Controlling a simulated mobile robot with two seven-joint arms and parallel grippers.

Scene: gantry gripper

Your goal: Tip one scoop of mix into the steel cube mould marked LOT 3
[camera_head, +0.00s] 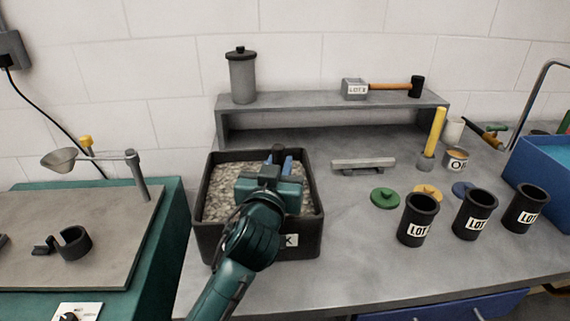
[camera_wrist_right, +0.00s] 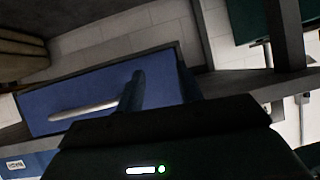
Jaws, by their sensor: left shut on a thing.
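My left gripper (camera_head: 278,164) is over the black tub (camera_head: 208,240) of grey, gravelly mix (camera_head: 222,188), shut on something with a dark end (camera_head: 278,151). The gripper and arm hide most of it, so I cannot tell whether it carries mix. A small grey metal cube mould (camera_head: 353,86) stands on the raised shelf at the back; its label begins LOT and the number is hard to read, possibly 3. My right gripper (camera_wrist_right: 157,85) shows in the right wrist view with its fingers apart and nothing between them.
A mallet (camera_head: 390,86) lies beside the cube on the shelf (camera_head: 300,107); a grey canister (camera_head: 242,78) stands left. Black LOT-labelled pots (camera_head: 417,222) and coloured lids (camera_head: 385,198) occupy the right bench. A blue drawer (camera_wrist_right: 75,90) with a bar handle lies beyond my right gripper.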

